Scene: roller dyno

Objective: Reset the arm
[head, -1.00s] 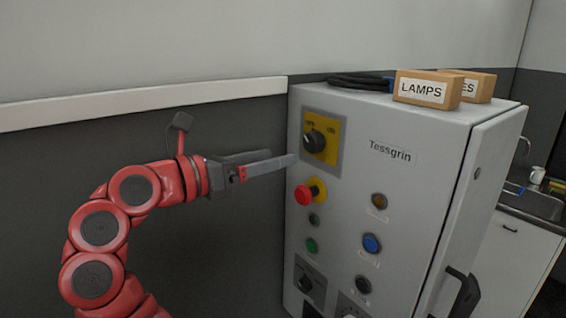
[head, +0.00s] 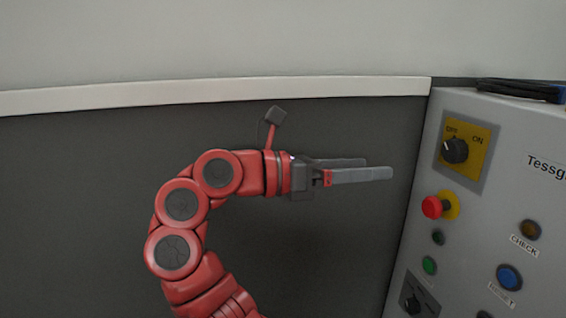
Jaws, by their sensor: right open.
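My right gripper (head: 385,168) is at the middle right of the head view, on the end of my red arm. Its two grey fingers are apart, with nothing between them, and point right toward the control cabinet (head: 432,140). A strip of dark wall shows between the fingertips and the cabinet's left edge. The cabinet's black rotary switch (head: 455,150) sits on a yellow plate (head: 478,138) marked OFF and ON, to the right of the fingertips. My left gripper is out of view.
Below the switch are a red mushroom button (head: 432,207), a green button (head: 429,265), an amber CHECK lamp (head: 530,229) and a blue RESET button (head: 508,277). Black cable (head: 520,88) lies on the cabinet top. The dark wall (head: 80,200) behind my arm is bare.

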